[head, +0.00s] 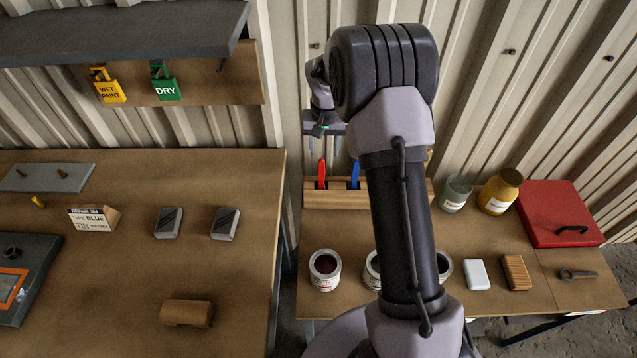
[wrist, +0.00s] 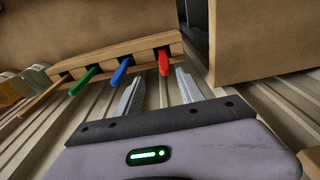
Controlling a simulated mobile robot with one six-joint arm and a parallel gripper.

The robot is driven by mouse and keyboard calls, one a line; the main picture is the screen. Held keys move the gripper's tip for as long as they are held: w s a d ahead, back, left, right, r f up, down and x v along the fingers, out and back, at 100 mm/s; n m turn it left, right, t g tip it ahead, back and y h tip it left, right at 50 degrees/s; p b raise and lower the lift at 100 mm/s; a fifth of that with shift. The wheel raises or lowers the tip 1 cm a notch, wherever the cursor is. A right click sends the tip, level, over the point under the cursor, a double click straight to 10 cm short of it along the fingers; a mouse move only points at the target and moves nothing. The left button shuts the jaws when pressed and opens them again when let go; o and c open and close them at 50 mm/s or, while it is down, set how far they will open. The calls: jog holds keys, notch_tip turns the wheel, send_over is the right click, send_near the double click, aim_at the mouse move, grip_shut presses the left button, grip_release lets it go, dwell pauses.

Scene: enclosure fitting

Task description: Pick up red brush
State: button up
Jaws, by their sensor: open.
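The red brush (head: 321,173) stands upright in a wooden rack (head: 347,199) at the back of the right-hand table. In the wrist view the red brush (wrist: 163,62) shows as a red handle at one end of the rack (wrist: 100,54). My gripper (wrist: 160,74) is open and empty, its two fingers apart and pointing towards the rack. The red handle appears between the lines of the fingers, just past the tips. In the head view my gripper (head: 324,128) is above the red brush; its fingers are hard to make out there. The brush's lower part is hidden in the rack.
A blue brush (wrist: 123,69) stands beside the red one, then a green brush (wrist: 83,80). Paint cans (head: 325,269) stand in front of the rack. Jars (head: 455,193) and a red box (head: 559,213) are to the right. The left table (head: 130,270) is separated by a gap.

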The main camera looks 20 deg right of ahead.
aim_at(324, 163)
jog(key=f, duration=0.2)
jog(key=f+b, duration=0.1)
jog(key=f, duration=0.1)
jog(key=w+f, duration=0.1)
jog(key=f, duration=0.2)
jog(key=shift+d+b, duration=0.15)
jog(key=shift+b, duration=0.15)
jog(key=f+b, duration=0.1)
jog(key=f, duration=0.1)
jog(key=w+f+b, duration=0.1)
jog(key=f, duration=0.2)
jog(key=shift+w+f, duration=0.1)
jog(key=shift+w, duration=0.05)
grip_shut()
